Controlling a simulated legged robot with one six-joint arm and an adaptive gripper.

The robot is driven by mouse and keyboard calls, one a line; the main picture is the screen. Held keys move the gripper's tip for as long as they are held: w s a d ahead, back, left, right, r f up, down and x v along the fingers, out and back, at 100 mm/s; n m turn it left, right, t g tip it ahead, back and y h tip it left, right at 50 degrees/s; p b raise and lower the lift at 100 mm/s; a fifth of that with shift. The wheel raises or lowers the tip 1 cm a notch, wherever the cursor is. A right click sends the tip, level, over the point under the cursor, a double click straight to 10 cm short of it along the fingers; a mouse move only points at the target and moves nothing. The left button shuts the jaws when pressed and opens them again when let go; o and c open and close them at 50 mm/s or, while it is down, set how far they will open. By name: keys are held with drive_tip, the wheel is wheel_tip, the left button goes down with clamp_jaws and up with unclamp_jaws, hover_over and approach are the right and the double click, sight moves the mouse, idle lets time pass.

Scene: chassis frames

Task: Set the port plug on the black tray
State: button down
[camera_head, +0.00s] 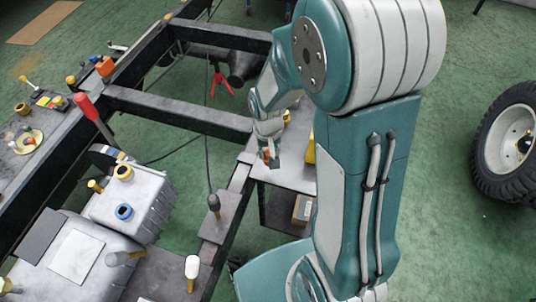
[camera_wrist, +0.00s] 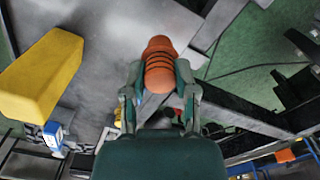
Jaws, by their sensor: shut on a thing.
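An orange ribbed plug (camera_wrist: 159,65), which I take as the port plug, stands between the fingertips in the wrist view. My gripper (camera_wrist: 160,80) is shut on it. In the head view my gripper (camera_head: 269,150) is over the grey bench beside the frame, partly behind my arm, and the plug there is barely visible. A flat dark square (camera_head: 40,236) lies on the grey casing at the lower left, beside a white square (camera_head: 76,257); it may be the black tray, but I cannot tell for sure. My gripper is far to its right.
A yellow block (camera_wrist: 42,75) is on the grey bench (camera_head: 296,176) near my gripper. Black chassis rails (camera_head: 180,117) cross the scene. A wheel (camera_head: 510,140) stands at right.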

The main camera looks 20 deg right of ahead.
drive_tip(key=shift+w+d+f, duration=0.1)
drive_tip(key=shift+w+f, duration=0.45)
drive_tip(key=shift+f, duration=0.05)
drive_tip(key=shift+w+f, duration=0.15)
drive_tip(key=shift+f, duration=0.8)
drive_tip(key=shift+w+f, duration=0.1)
drive_tip(key=shift+f, duration=0.8)
drive_tip(key=shift+f, duration=0.1)
drive_tip(key=shift+c, duration=2)
unclamp_jaws()
wheel_tip(320, 180, up, 12)
drive_tip(key=s+r+n+t, duration=0.1)
drive_tip(key=s+r+t, duration=0.4)
drive_tip(key=s+r, duration=0.9)
wheel_tip(320, 180, up, 3)
drive_tip(key=shift+s+d+f+t, duration=0.2)
drive_tip(key=shift+s+d+t, duration=0.1)
drive_tip(key=shift+s, duration=0.05)
